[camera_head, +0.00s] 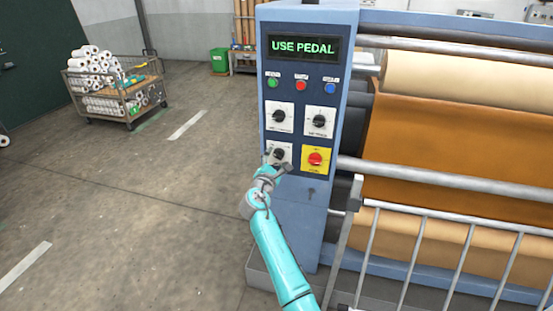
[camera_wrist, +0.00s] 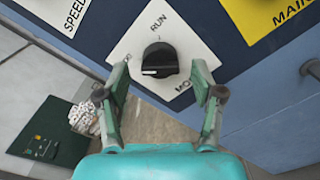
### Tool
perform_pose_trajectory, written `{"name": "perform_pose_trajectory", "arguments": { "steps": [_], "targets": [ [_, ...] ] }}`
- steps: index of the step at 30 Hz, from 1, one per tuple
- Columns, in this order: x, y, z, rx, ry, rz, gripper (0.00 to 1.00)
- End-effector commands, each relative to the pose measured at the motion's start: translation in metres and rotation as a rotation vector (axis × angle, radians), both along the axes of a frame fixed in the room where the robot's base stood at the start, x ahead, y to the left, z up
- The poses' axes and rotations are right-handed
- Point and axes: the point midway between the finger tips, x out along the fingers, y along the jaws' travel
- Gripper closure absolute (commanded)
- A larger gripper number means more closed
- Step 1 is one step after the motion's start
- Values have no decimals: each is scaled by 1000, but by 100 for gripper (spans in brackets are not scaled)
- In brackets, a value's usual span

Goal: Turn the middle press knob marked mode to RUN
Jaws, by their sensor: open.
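The mode knob (camera_wrist: 160,60) is black and sits on a white plate marked RUN at the top, with a partly hidden label starting "MO" at its lower right. A white line on its face points left in the wrist view, away from RUN. In the head view the knob (camera_head: 279,153) is on the lower left plate, partly covered by my gripper (camera_head: 273,165). In the wrist view my gripper (camera_wrist: 161,82) is open, one finger on each side of the knob with gaps between. I cannot tell how far the fingertips are from the plate.
A yellow plate (camera_head: 317,160) with a red knob is to the right; two more knob plates are above. The display (camera_head: 303,47) reads USE PEDAL. A railing (camera_head: 450,217) stands before the rollers at right. A cart of rolls (camera_head: 113,85) is behind left; the floor between is clear.

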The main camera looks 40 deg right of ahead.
Motion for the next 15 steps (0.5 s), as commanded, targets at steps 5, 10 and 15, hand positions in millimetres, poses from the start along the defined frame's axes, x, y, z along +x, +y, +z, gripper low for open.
{"name": "perform_pose_trajectory", "arguments": {
  "steps": [5, 10, 15],
  "targets": [
    [6, -8, 0, 1, 0, -1, 33],
    [6, -8, 0, 0, 0, 0, 33],
    [6, -8, 0, 0, 0, 0, 50]
  ]
}}
